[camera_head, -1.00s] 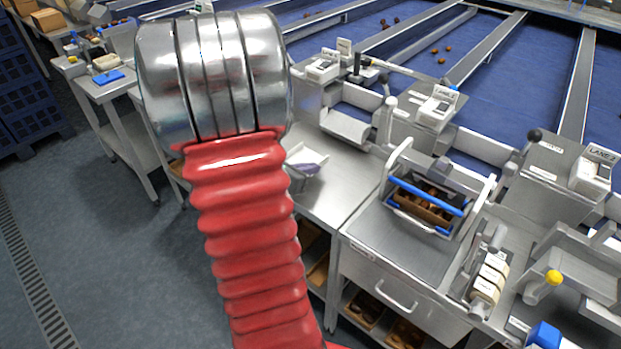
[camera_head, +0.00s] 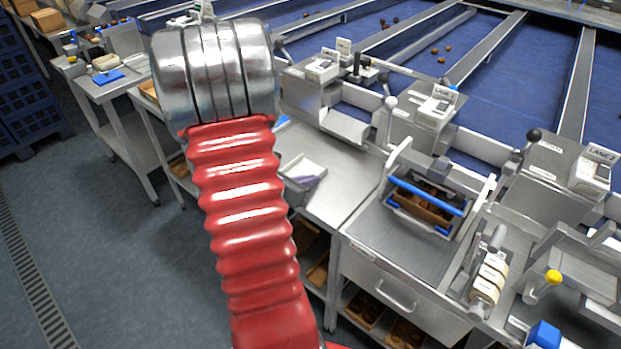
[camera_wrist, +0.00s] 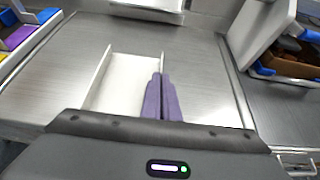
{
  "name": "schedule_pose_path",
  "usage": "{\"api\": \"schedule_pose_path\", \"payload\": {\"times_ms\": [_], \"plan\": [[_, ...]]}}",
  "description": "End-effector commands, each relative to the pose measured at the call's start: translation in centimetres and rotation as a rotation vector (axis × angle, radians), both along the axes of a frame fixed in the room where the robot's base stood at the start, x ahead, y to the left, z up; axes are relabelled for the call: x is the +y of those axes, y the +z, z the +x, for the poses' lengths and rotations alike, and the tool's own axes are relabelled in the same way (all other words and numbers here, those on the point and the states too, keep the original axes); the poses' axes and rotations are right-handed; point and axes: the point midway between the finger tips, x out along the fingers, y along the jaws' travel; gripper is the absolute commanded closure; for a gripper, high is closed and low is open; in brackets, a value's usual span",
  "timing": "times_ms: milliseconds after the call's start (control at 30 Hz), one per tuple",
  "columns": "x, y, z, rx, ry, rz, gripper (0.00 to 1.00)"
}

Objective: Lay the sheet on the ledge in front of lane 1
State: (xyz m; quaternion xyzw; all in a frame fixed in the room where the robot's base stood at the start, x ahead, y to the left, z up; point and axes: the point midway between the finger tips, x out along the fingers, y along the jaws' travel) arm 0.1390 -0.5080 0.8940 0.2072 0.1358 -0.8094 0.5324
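A white, shallow, walled holder (camera_wrist: 120,82) lies on the steel bench, left of centre in the wrist view. It shows in the head view (camera_head: 304,166) just right of my red sleeve. Its bottom is flat and white; I cannot tell a separate sheet from it. My gripper (camera_wrist: 160,76) has purple fingers, close together, beside or over the holder's right side. I cannot tell whether they touch it or pinch something thin. In the head view the fingers show partly beside the holder; my arm hides the gripper's body. I cannot make out which ledge belongs to lane 1.
A handled carrier with brown dates (camera_head: 400,207) stands right of the holder. A unit labelled lane 2 (camera_head: 592,172) is at far right; another labelled unit (camera_head: 438,106) stands left of it. Coloured bins (camera_wrist: 18,38) sit upper left in the wrist view. Bare bench (camera_wrist: 205,60) lies behind the fingers.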

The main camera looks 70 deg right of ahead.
Motion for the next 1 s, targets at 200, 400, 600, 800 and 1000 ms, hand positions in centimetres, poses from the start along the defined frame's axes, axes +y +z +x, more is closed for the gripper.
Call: {"api": "schedule_pose_path", "payload": {"times_ms": [200, 400, 600, 800, 1000], "plan": [[0.0, 0.0, -0.02, 0.0, 0.0, 0.0, 1.0], [-0.01, -0.15, -0.03, 0.0, -0.001, 0.0, 0.91], [-0.01, -0.14, -0.04, 0.0, -0.001, 0.0, 0.8], [-0.01, -0.12, -0.04, 0.0, -0.001, 0.0, 0.8], [0.48, 0.41, 0.25, -0.001, 0.0, -0.001, 0.8]]}}
